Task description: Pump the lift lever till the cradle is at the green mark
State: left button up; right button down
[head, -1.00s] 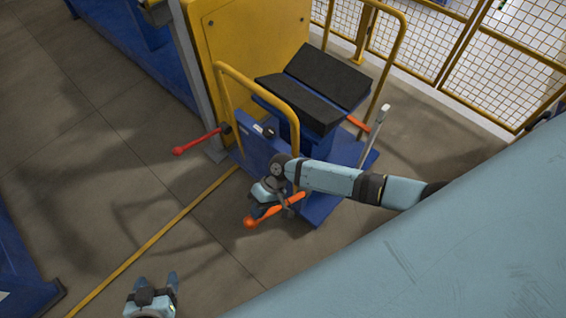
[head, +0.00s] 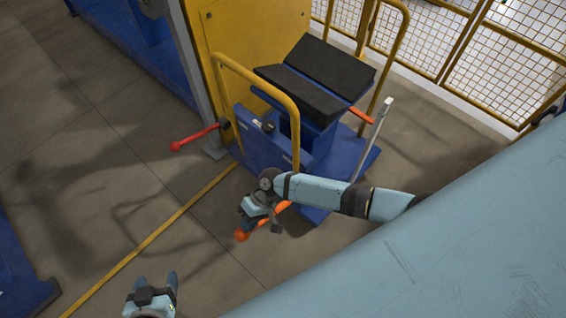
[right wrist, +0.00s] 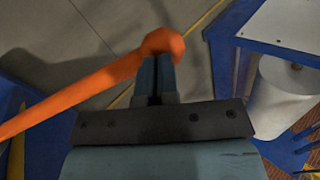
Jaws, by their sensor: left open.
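The lift cart has a blue base (head: 318,214) and a cradle of two black pads in a V (head: 318,78), on a blue column. An orange lift lever (head: 241,235) sticks out low at its front, ending in a knob. My right gripper (head: 252,220) is at the lever's outer end. In the right wrist view its fingers (right wrist: 159,78) are close together, with the tips at the lever's knob (right wrist: 163,43); the lever does not visibly pass between them. My left gripper (head: 152,284) is open and empty, low at the left, away from the cart. I cannot make out a green mark.
A red lever (head: 198,138) juts out left of the cart. Yellow handrails (head: 258,80) flank the cradle, and a pale upright post (head: 376,135) stands at its right. A yellow machine panel (head: 255,40) and mesh fence (head: 445,45) are behind.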

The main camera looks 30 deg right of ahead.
jog(key=f+b, duration=0.1)
jog(key=a+f, duration=0.1)
jog(key=f, duration=0.1)
jog(key=f+b, duration=0.1)
jog(key=shift+s+a+f+b, duration=0.25)
jog(key=shift+s+a+b, duration=0.1)
jog(key=shift+a, duration=0.05)
jog(key=shift+s+a+f, duration=0.1)
jog(key=shift+a+f, duration=0.15)
jog(key=shift+f, duration=0.05)
notch_tip(320, 180, down, 6)
jog(key=a+b, duration=0.2)
jog(key=b, duration=0.3)
jog(key=w+d+r+p, duration=0.1)
jog(key=d+r+p, duration=0.3)
jog(key=r+p, duration=0.3)
jog(key=w+d+r+p, duration=0.1)
jog(key=d+r+p, duration=0.3)
jog(key=r+p, duration=0.4)
notch_tip(320, 180, up, 3)
jog(key=shift+w+d+f, duration=0.2)
jog(key=shift+w+d, duration=0.05)
jog(key=shift+d, duration=0.05)
jog(key=shift+f, duration=0.1)
